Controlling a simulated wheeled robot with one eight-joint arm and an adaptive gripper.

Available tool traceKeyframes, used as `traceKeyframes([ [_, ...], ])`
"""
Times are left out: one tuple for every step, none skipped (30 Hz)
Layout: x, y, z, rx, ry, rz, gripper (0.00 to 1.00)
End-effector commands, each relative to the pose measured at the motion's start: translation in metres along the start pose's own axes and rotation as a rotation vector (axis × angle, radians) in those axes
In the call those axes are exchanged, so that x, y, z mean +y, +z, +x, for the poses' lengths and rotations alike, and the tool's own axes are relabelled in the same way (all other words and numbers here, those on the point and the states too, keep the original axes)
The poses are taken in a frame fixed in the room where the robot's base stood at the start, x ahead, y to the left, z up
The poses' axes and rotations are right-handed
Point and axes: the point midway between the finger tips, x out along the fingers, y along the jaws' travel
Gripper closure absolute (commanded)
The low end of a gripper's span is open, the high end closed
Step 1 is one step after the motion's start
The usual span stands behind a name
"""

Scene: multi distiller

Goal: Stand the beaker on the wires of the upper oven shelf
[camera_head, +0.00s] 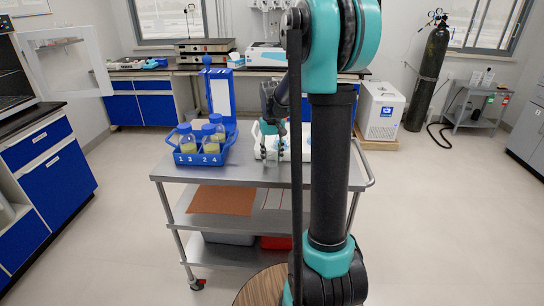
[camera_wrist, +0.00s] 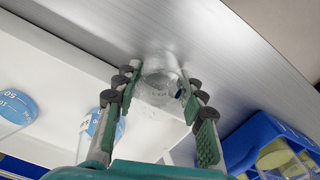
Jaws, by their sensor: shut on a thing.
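A clear glass beaker (camera_wrist: 160,72) is between the fingers of my gripper (camera_wrist: 163,90) in the wrist view. The green-padded fingers are shut on it from both sides. In the head view my gripper (camera_head: 272,138) is over the cart, beside the blue bottle carrier; the beaker is hard to make out there. The oven (camera_head: 12,75) is at the far left edge, partly cut off, and its door (camera_head: 65,60) stands open. Its upper shelf cannot be told clearly.
The steel cart (camera_head: 255,178) carries a blue carrier (camera_head: 185,160) with several bottles and a white tray (camera_head: 262,152), which also shows in the wrist view (camera_wrist: 60,75). A blue cabinet (camera_head: 50,185) stands under the oven. Open floor (camera_head: 120,240) lies between cabinet and cart.

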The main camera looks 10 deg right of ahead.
Motion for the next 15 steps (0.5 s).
traceKeyframes([
  [0.0,-0.0002,0.0021,0.0,0.0,0.0,0.88],
  [0.0,-0.0002,0.0025,0.0,0.0,0.0,0.88],
  [0.0,-0.0002,0.0026,0.0,0.0,0.0,0.88],
  [0.0,-0.0002,0.0024,0.0,0.0,0.0,0.88],
  [0.0,-0.0002,0.0023,0.0,0.0,0.0,0.88],
  [0.0,-0.0002,0.0023,0.0,0.0,0.0,0.88],
  [0.0,-0.0002,0.0023,0.0,0.0,0.0,0.88],
  [0.0,-0.0002,0.0023,0.0,0.0,0.0,0.88],
  [0.0,-0.0002,0.0028,0.0,0.0,0.0,0.88],
  [0.0,-0.0002,0.0035,0.0,0.0,0.0,0.88],
  [0.0,-0.0003,0.0043,0.0,0.0,0.0,0.88],
  [0.0,-0.0003,0.005,0.0,0.0,0.0,0.59],
  [0.0,-0.0002,0.0047,0.0,0.0,0.0,0.55],
  [0.0,-0.0002,0.0046,0.0,0.0,0.0,0.51],
  [0.0,-0.0002,0.0046,0.0,0.0,0.0,0.46],
])
